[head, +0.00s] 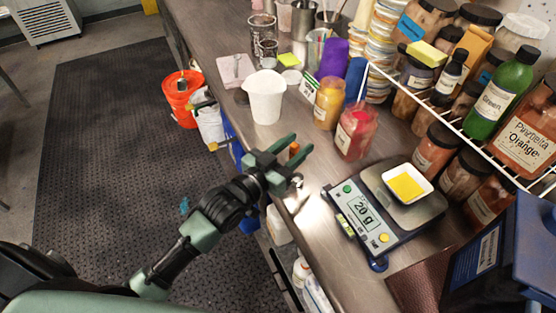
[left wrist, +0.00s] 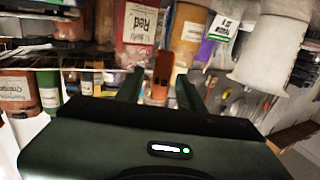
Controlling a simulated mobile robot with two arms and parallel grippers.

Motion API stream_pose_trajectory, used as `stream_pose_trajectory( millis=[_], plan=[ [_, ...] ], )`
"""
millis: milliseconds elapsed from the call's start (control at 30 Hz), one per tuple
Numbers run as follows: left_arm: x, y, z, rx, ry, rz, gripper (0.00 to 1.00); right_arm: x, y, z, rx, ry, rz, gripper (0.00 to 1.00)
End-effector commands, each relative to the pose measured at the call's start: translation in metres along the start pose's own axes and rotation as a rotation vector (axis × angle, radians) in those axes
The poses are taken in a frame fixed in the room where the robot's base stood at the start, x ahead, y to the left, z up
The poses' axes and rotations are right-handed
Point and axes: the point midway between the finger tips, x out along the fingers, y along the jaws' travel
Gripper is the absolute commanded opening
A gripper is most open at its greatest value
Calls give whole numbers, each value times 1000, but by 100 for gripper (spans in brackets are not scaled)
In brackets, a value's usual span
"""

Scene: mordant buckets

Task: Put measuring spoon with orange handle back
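The measuring spoon's orange handle (head: 294,149) shows as a small orange piece by my left gripper (head: 301,164), at the counter's near edge. In the left wrist view the orange handle (left wrist: 163,70) stands between the two fingers of my left gripper (left wrist: 160,85), with a gap on each side. The fingers are apart, and I see no grip on the handle. The spoon's bowl is hidden or too small to tell. My right gripper is not in view.
A white beaker (head: 265,97), a yellow jar (head: 328,104) and a red jar (head: 355,132) stand just beyond. A scale (head: 362,207) reading 20 g bears a white dish (head: 408,179) of yellow powder. A wire rack (head: 450,125) with jars lines the right. An orange bucket (head: 182,98) stands on the floor.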

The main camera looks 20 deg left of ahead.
Motion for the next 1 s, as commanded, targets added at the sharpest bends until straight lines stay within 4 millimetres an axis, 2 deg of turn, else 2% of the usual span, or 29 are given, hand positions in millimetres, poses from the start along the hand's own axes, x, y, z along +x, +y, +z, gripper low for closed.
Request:
stream_pose_trajectory(
  millis=[33, 200, 433, 633, 1000],
  plan=[
    [-13, 1, 3, 1, -3, 2, 38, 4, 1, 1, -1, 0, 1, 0],
    [-51, 0, 4, 2, -3, 1, 38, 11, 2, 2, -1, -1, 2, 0],
    [-86, 0, 2, 0, -2, 2, 38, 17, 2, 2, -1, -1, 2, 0],
    [-97, 0, 0, 1, 1, 2, 38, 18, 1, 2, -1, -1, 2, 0],
    [-98, 0, 0, 1, 1, 2, 38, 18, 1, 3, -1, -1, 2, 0]
  ],
)
